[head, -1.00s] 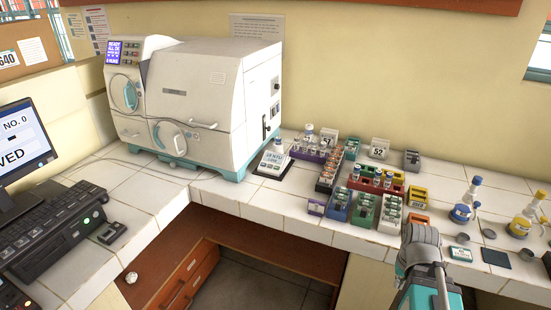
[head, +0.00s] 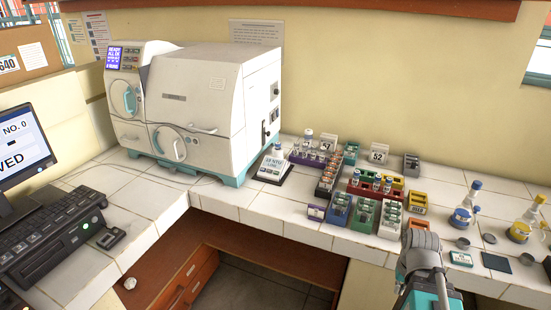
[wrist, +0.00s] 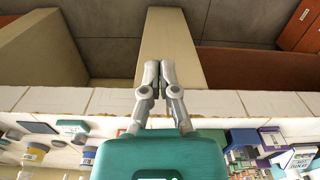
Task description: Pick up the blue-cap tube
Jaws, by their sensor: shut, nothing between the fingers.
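Several small tubes with blue and white caps stand in the racks on the white tiled counter (head: 268,207). A larger vial with a blue-grey cap (head: 277,151) stands on a small device beside the incubator. I cannot tell which one is the task's tube. My gripper (wrist: 160,70) is shut and empty in the wrist view, its fingertips together beyond the counter edge, over the floor area. In the head view my arm is at the lower right, in front of the counter, apart from the racks; the fingertips are not clear there.
A white incubator (head: 205,95) stands at the back left. Blue and green racks (head: 339,209) line the counter front. Wash bottles (head: 465,207) stand at the right, near a dark flat pad (head: 496,263). The keyboard (head: 45,222) and monitor are at the left.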

